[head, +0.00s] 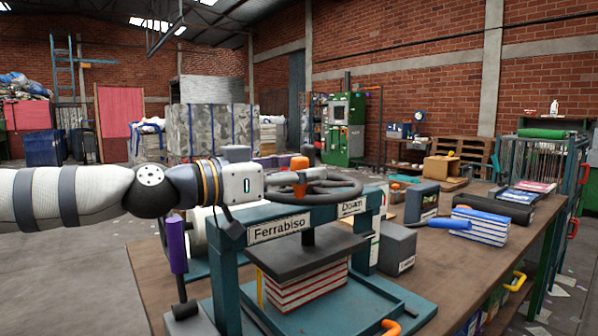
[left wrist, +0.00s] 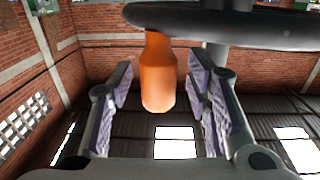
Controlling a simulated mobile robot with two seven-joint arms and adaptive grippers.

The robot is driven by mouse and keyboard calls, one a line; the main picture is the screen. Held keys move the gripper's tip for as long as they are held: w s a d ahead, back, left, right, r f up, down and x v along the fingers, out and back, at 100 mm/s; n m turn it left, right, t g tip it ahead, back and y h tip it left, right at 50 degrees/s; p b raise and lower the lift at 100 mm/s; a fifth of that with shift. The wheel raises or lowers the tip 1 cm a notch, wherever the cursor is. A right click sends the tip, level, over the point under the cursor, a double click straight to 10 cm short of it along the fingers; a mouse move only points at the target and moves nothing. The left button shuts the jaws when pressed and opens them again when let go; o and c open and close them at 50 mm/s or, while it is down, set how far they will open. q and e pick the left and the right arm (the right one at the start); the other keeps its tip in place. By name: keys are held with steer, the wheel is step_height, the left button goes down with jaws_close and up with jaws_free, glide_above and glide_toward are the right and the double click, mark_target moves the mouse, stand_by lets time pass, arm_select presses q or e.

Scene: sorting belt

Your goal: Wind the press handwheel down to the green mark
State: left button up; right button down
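The teal press (head: 225,262) stands on the workbench, with a "Ferrabiso" label on its crossbeam. Its dark handwheel (head: 340,190) lies flat on top and also shows in the left wrist view (left wrist: 235,28). An orange handle (head: 299,163) stands on the wheel's rim. My left gripper (head: 288,182) is at this handle. In the left wrist view the fingers are apart on both sides of the orange handle (left wrist: 158,80), with gaps visible. The grey press plate (head: 305,252) rests on or just above a red-and-white stack (head: 308,287). I cannot make out the green mark. My right gripper is out of view.
Right of the press, a grey box (head: 397,248), a dark blue device (head: 421,202) and a blue-and-white stack (head: 480,226) stand on the workbench (head: 447,268). A purple cylinder (head: 176,245) is left of the press. The floor at left is open.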

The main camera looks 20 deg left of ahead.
arm_select(q)
steer(key=v, duration=0.7)
steer(key=shift+s, duration=0.25)
steer(key=shift+a, duration=0.1)
steer(key=shift+c, duration=0.4)
